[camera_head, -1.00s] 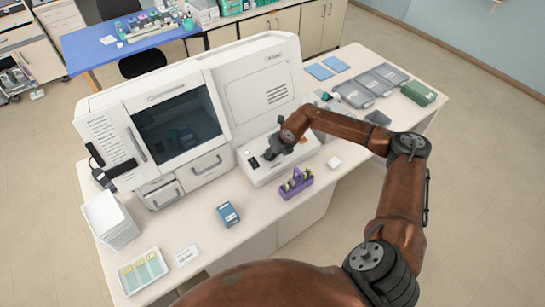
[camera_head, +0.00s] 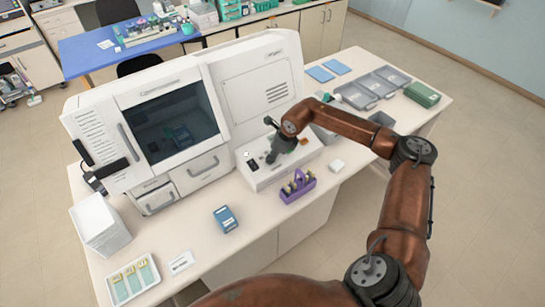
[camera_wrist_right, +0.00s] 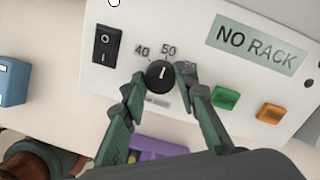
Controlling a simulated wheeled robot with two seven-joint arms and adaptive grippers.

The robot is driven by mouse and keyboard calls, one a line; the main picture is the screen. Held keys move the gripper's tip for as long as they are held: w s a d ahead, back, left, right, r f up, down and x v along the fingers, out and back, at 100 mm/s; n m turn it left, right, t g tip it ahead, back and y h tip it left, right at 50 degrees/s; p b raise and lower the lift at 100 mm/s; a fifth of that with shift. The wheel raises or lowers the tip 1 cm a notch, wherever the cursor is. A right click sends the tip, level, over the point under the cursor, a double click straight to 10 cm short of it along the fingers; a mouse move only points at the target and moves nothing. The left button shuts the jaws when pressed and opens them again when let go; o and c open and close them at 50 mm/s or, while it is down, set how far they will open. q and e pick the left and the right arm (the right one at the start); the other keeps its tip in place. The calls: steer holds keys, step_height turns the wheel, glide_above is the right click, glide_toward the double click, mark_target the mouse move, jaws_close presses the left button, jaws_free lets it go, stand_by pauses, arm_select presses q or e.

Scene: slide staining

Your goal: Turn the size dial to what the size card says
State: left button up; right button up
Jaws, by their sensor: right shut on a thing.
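The size dial (camera_wrist_right: 160,74) is a black round knob on the white machine's lower front panel. Its white mark points up at about the printed 50. 40 stands to its left, and the number to its right is partly covered by a finger. My right gripper (camera_wrist_right: 163,84) is shut on the dial, one green finger on each side. In the head view the right gripper (camera_head: 271,157) hides the dial. A small white card (camera_head: 181,262) lies on the bench at the front left; its print is too small to read. My left gripper is out of view.
Beside the dial are a black rocker switch (camera_wrist_right: 105,46), a display (camera_wrist_right: 256,44) reading NO RACK, a green button (camera_wrist_right: 225,98) and an orange button (camera_wrist_right: 270,113). A purple rack (camera_head: 298,187) and a blue box (camera_head: 225,219) stand in front.

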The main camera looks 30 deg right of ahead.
stand_by(0.3)
steer(key=o, duration=1.2)
steer(key=shift+c, duration=0.2)
steer(key=v, duration=1.2)
steer(key=shift+f, duration=0.1)
